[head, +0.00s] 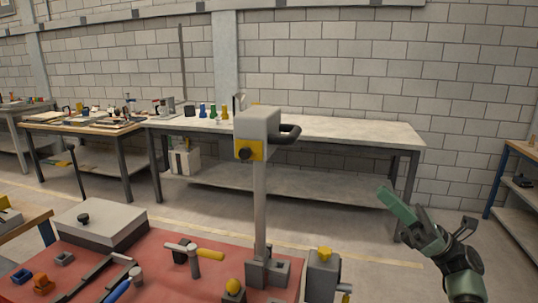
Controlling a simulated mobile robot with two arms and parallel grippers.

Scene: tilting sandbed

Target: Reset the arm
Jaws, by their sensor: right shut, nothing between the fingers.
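My right gripper (404,210) is in the lower right of the head view, raised in the air to the right of the red-topped bench. Its green fingers point up and to the left. They are shut with nothing between them, and they touch nothing. My left gripper does not show.
A long grey workbench (340,131) stands behind. Open floor lies between them.

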